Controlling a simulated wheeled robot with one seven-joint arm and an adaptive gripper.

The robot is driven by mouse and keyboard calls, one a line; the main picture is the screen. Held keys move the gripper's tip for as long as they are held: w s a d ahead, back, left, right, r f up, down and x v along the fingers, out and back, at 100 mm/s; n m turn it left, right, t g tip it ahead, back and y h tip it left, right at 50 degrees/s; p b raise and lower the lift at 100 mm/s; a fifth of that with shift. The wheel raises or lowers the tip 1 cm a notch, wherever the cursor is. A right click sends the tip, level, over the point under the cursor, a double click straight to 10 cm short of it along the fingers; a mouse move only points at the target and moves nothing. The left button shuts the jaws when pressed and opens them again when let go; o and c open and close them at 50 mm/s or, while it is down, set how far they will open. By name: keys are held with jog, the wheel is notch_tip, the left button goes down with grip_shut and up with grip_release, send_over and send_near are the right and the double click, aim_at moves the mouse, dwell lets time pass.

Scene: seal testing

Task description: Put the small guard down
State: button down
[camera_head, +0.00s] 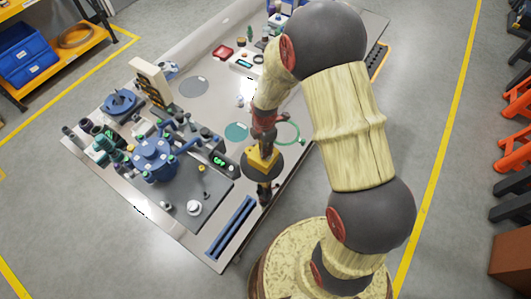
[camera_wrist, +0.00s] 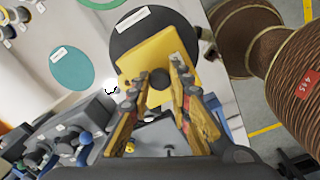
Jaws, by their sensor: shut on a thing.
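The small guard is a yellow plate-like piece (camera_head: 262,158), and it also shows in the wrist view (camera_wrist: 152,55). My gripper (camera_wrist: 158,82) is shut on it, with one finger on each side of its near part. In the head view my gripper (camera_head: 263,142) points down above the guard. The guard is over a dark round disc (camera_wrist: 120,40) with a white label on the table, also seen in the head view (camera_head: 247,167). The guard covers part of the disc. I cannot tell whether it touches the disc.
A teal disc (camera_head: 237,132) and a green ring (camera_head: 287,133) lie nearby. A dark upright part (camera_head: 264,193) stands close to the guard on the near side. The blue pump-like assembly (camera_head: 152,155) fills the left. Blue rails (camera_head: 231,228) lie at the front edge.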

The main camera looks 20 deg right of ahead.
jog(key=shift+d+f, duration=0.2)
jog(key=shift+f, duration=0.05)
jog(key=f, duration=0.3)
jog(key=shift+w+d+f+b, duration=0.15)
jog(key=shift+w+f+b, duration=0.1)
jog(key=shift+b, duration=0.15)
jog(key=shift+s, duration=0.1)
jog(key=c, duration=1.6)
grip_release()
jog(key=shift+f, duration=0.1)
jog(key=shift+c, duration=0.2)
